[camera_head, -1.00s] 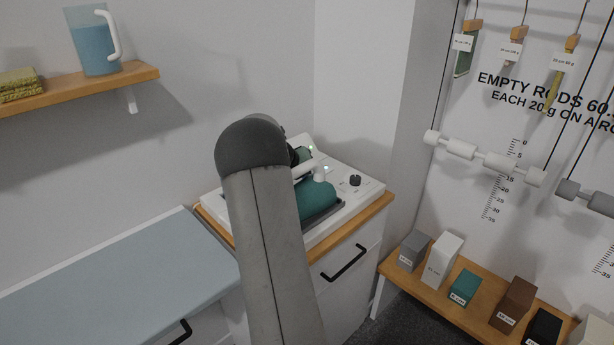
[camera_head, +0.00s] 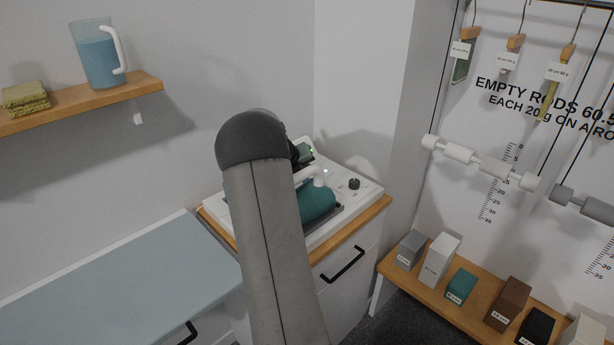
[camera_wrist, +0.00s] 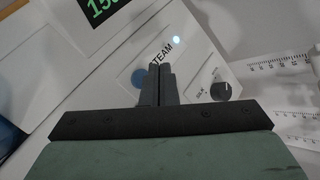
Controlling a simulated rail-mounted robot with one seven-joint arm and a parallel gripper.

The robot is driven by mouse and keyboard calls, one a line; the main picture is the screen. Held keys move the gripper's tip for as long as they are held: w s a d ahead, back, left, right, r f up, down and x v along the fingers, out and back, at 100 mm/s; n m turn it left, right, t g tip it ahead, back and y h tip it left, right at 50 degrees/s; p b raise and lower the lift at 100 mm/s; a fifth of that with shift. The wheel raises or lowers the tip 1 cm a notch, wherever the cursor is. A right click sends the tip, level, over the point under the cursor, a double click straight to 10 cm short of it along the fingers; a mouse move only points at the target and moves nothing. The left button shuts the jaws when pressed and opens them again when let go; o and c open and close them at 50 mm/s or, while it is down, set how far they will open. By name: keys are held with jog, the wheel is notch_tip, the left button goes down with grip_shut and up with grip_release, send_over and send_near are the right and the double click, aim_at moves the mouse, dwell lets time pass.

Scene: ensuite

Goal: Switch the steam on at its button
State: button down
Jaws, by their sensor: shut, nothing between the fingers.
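In the wrist view, my gripper (camera_wrist: 158,72) is shut and empty, its dark fingertips over the white panel (camera_wrist: 110,75). A round blue-grey button (camera_wrist: 140,77) shows just left of the fingers, partly hidden by them. I cannot tell whether the fingertips touch it. The steam label (camera_wrist: 162,54), its first letter hard to read, lies just beyond the fingertips, with a small lit bluish-white light (camera_wrist: 176,40) beside it. In the head view, the white appliance (camera_head: 352,205) stands on a wooden-topped cabinet. My arm covers its left part, and my fingertips cannot be made out there.
A black knob (camera_wrist: 220,91) sits right of the fingers; it also shows in the head view (camera_head: 354,184). A green number display (camera_wrist: 103,8) is at the upper left. A blue-grey counter (camera_head: 120,275) adjoins the cabinet. A low bench (camera_head: 388,268) with several blocks stands right.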

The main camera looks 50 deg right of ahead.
notch_tip(320, 180, up, 4)
jog(key=p, duration=0.4)
jog(key=shift+r+p, duration=0.25)
jog(key=shift+p, duration=0.1)
